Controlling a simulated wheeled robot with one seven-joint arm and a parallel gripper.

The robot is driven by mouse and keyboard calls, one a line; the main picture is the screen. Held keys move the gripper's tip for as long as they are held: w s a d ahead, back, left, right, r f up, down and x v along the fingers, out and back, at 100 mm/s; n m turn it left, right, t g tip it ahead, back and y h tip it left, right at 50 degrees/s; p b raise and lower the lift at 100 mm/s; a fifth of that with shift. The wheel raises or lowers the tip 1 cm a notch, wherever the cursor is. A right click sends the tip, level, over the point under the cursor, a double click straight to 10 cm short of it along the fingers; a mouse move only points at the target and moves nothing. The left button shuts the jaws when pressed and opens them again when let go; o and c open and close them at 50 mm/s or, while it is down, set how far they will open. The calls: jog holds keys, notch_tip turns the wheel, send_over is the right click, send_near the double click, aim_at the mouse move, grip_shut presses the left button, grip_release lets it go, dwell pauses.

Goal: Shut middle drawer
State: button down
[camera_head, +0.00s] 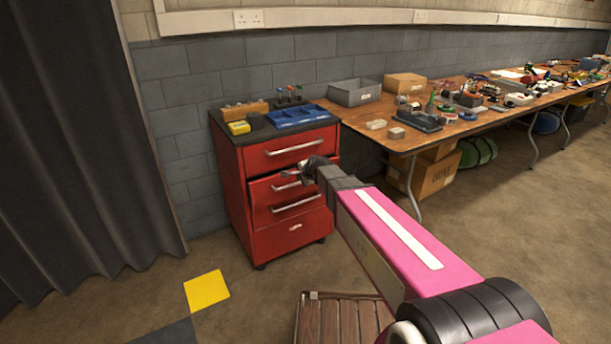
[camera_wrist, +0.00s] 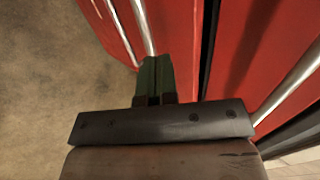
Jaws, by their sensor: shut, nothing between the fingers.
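The red drawer cabinet (camera_head: 235,185) stands against the grey block wall in the head view. Its middle drawer (camera_head: 262,205) juts out slightly, with a dark gap below the top drawer (camera_head: 290,148). My gripper (camera_head: 290,173) is in front of the middle drawer's upper part and hides some of it. In the wrist view, my gripper's fingers (camera_wrist: 154,70) are together and empty, close to the red drawer front (camera_wrist: 178,35). A metal handle (camera_wrist: 146,28) is just beyond the fingertips. I cannot tell whether the fingers touch the front.
A blue tray (camera_head: 297,115) and small tools sit on the cabinet top. A long wooden table (camera_head: 440,140) full of items stands to the right. A dark curtain (camera_head: 85,150) hangs at left. A slatted wooden item (camera_head: 340,320) is on the floor in front.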

aim_at(293, 177)
jog(key=w+a, duration=0.1)
jog(key=w+a+f, duration=0.1)
jog(key=w, duration=0.1)
jog(key=shift+w+a+f, duration=0.15)
jog(key=shift+w+a, duration=0.05)
jog(key=shift+w, duration=0.1)
jog(key=shift+w+a, duration=0.25)
jog(key=shift+w, duration=0.1)
jog(key=w+a, duration=0.2)
jog(key=w, duration=0.2)
jog(key=shift+w+a, duration=0.1)
jog(key=shift+a, duration=0.3)
